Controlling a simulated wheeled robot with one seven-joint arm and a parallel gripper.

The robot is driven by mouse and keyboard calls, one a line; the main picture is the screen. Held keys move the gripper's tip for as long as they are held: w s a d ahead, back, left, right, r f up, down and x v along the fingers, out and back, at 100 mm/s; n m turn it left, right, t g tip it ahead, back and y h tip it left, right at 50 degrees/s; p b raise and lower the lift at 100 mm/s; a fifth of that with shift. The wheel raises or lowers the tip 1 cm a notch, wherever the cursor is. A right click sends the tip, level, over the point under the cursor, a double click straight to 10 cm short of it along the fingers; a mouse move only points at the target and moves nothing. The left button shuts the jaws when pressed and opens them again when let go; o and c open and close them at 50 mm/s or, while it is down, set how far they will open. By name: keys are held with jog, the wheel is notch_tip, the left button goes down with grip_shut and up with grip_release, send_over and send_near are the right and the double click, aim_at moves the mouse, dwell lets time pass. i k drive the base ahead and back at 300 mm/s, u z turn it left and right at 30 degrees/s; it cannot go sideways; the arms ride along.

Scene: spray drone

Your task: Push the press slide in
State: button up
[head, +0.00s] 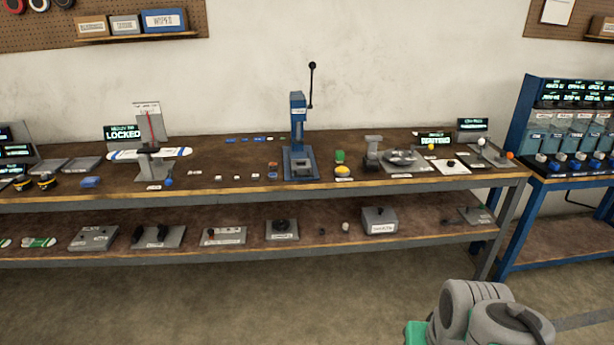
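The blue press (298,135) stands upright on the workbench, near the middle of the head view. Its black lever with a round knob (311,88) points up. Its blue base (300,168) sits on the bench top toward the front edge. A slide is too small to tell apart from the base, so I cannot tell its position. Part of my arm shows at the bottom right, well in front of the bench and apart from the press. My gripper's fingers are not in view.
A propeller stand (150,170) is further left. The lower shelf (250,251) holds several fixtures. The floor (250,300) in front is clear.

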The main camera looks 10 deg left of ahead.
aim_at(297, 171)
jog(key=u, duration=0.1)
jog(key=i, duration=0.85)
jog(key=u, duration=1.15)
jog(key=i, duration=1.05)
jog(key=u, duration=0.85)
